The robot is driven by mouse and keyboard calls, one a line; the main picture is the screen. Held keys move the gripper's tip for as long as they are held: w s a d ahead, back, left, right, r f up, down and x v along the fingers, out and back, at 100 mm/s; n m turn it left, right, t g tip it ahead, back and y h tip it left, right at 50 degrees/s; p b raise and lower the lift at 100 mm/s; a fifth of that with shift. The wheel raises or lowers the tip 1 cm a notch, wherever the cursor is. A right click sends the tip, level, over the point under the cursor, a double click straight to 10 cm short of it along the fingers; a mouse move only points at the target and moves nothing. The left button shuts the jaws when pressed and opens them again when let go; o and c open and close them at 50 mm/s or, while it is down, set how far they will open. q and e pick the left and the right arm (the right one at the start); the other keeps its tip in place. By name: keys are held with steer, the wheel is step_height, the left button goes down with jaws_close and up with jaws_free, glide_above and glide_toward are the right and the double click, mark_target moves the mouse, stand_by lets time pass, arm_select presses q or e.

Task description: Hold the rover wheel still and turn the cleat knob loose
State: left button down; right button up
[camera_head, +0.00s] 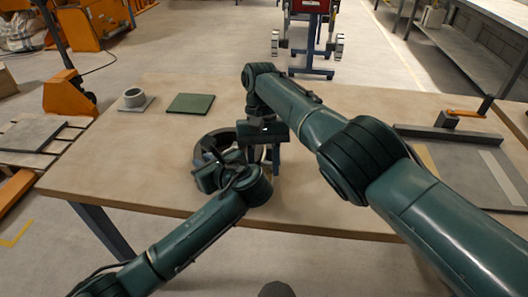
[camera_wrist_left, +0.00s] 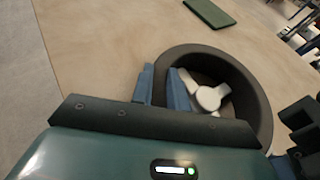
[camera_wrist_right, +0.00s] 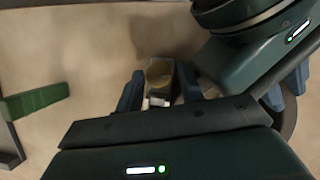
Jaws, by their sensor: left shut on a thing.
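The rover wheel (camera_head: 199,152) is a dark ring on the table, partly covered by my grippers in the head view. It also shows in the left wrist view (camera_wrist_left: 262,105), with pale spokes and a hub inside. My left gripper (camera_wrist_left: 162,88) is shut on the wheel's rim at its near side. My right gripper (camera_wrist_right: 158,92) points down beside the wheel with its fingers apart. A small brownish knob with a pale lower part (camera_wrist_right: 160,78), seemingly the cleat knob, shows between those fingers. I cannot tell whether either finger touches it. The head view hides this knob.
A dark-framed tray (camera_head: 455,165) is at the right. My two arms are close together over the wheel. The table's left part (camera_head: 110,150) is clear.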

mark_target(265, 168)
step_height(265, 168, up, 3)
steer(key=shift+w+d+r, duration=0.1)
steer(key=shift+r, duration=0.1)
step_height(265, 168, up, 6)
steer(key=shift+r, duration=0.2)
stand_by(0.4)
steer(key=f+n+t, duration=0.1)
steer(key=f+n, duration=0.2)
steer(key=n, duration=0.4)
steer(key=f+n+t, duration=0.2)
steer(key=f+n, duration=0.2)
steer(key=n, duration=0.4)
steer(key=s+f+n+t, duration=0.1)
steer(key=f+n, duration=0.2)
steer(key=n, duration=0.4)
steer(key=shift+f+y, duration=0.15)
steer(key=shift+y, duration=0.15)
